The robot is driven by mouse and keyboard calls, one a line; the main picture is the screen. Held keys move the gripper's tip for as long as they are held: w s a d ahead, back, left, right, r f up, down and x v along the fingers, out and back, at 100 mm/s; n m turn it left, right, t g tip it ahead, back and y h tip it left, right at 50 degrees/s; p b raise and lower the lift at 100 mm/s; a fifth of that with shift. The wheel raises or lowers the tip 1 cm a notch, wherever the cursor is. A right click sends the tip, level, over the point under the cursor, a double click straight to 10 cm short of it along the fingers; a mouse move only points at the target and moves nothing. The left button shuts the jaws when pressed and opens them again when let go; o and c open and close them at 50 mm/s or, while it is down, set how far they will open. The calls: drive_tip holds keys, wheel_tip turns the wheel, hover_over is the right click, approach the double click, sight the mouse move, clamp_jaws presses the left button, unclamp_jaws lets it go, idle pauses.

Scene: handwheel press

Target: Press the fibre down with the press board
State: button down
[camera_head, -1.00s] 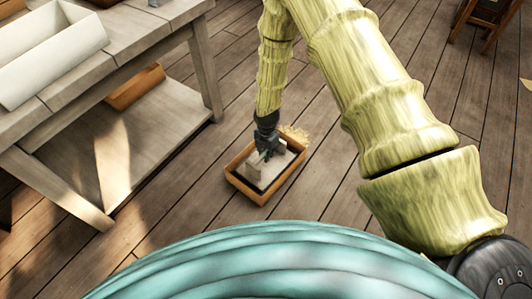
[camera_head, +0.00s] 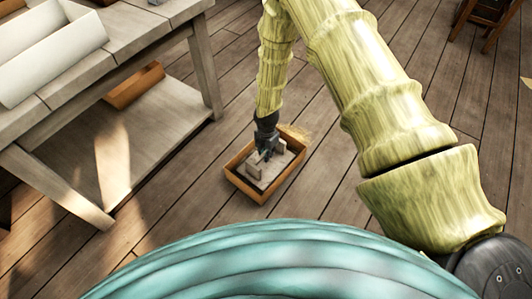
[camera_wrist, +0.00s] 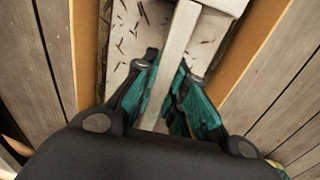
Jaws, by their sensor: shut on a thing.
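The press board (camera_head: 268,182) is a pale grey slab with a raised bar handle, and it sits low inside an open wooden box (camera_head: 244,193) on the floor. My gripper (camera_head: 267,154) reaches down into the box from above, with its teal fingers on the handle. In the wrist view the fingers (camera_wrist: 166,84) are shut on the handle bar (camera_wrist: 179,38), one on each side. The board's top (camera_wrist: 127,36) shows dark flecks there, between the orange-brown box walls (camera_wrist: 254,45). Fibre under the board is hidden. A straw-coloured tuft (camera_head: 297,133) shows at the box's far corner.
A wooden workbench (camera_head: 150,45) with a low shelf (camera_head: 140,140) stands at the left. A white trough (camera_head: 50,50) lies on it, and a brown box (camera_head: 135,87) sits on the shelf. Plank floor around the box is clear. A wooden stand (camera_head: 487,15) is at top right.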

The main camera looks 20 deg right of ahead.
drive_tip(key=shift+f+b, duration=0.35)
drive_tip(key=shift+f, duration=1)
idle(1.9)
drive_tip(key=shift+r+p, duration=4.8)
drive_tip(key=shift+r, duration=0.95)
